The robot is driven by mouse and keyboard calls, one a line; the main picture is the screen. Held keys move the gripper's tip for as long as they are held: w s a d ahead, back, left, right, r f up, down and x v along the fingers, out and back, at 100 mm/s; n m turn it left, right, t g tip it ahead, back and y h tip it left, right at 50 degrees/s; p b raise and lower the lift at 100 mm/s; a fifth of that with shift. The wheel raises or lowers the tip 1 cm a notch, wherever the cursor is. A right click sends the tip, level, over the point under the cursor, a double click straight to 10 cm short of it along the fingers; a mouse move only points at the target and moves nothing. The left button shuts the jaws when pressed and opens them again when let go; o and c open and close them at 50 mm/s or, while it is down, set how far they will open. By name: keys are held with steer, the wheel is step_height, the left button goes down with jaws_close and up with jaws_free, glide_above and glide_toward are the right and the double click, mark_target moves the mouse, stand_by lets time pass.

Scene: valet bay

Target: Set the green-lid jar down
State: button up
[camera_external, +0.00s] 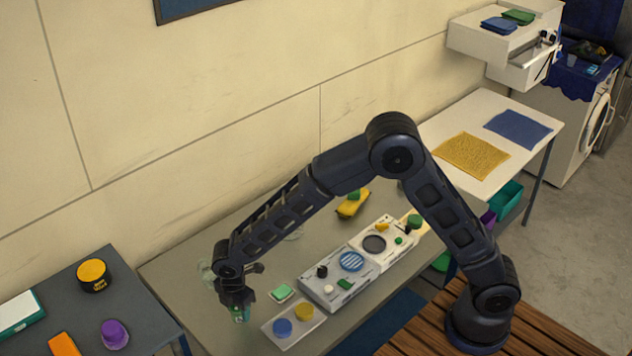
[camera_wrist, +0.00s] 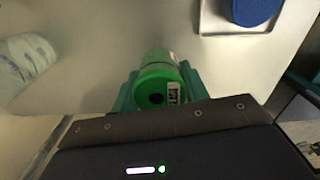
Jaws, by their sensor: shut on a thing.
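The green-lid jar (camera_wrist: 158,80) is between the fingers of my gripper (camera_wrist: 158,92) in the wrist view, with its green round end and a small black-and-white label showing. The green fingertips are shut on its two sides. In the external view my gripper (camera_external: 239,306) points down over the left part of the grey table (camera_external: 200,262). Only a little green shows at the fingertips there, and the rest of the jar is hidden. I cannot tell whether the jar touches the table.
A pale tray (camera_external: 316,320) with a blue disc (camera_external: 282,327) and a yellow disc (camera_external: 304,311) lies just right of my gripper. A pale, see-through thing (camera_wrist: 25,62) lies left in the wrist view.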

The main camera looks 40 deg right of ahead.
mark_target(239, 315)
steer(key=shift+f, duration=1.5)
steer(key=shift+f, duration=0.15)
steer(key=o, duration=1)
steer(key=shift+c, duration=0.2)
step_height(239, 315, up, 12)
steer(key=shift+r, duration=0.2)
